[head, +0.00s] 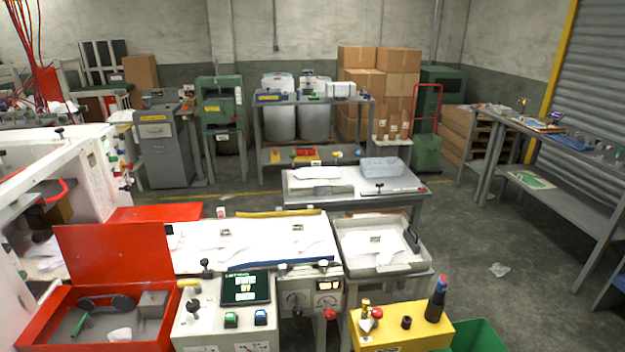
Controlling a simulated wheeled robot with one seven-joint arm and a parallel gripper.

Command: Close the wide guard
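I cannot tell for sure which part is the wide guard. A long white machine bed (200,258) spans the middle front, with a yellow bar (278,213) along its far edge and a blue strip (285,255) near its front. A flat red panel (165,212) lies at its far left end. A red box (30,332) stands at the front left with its red lid (115,252) raised, and tools show inside. My gripper is not in view.
A control console (225,318) with a screen stands in front of the bed. A yellow box (405,335) and a grey tray table (385,265) stand to its right. A work table (350,200) is behind. The floor at right (470,240) is mostly clear, left of a long shelf (560,190).

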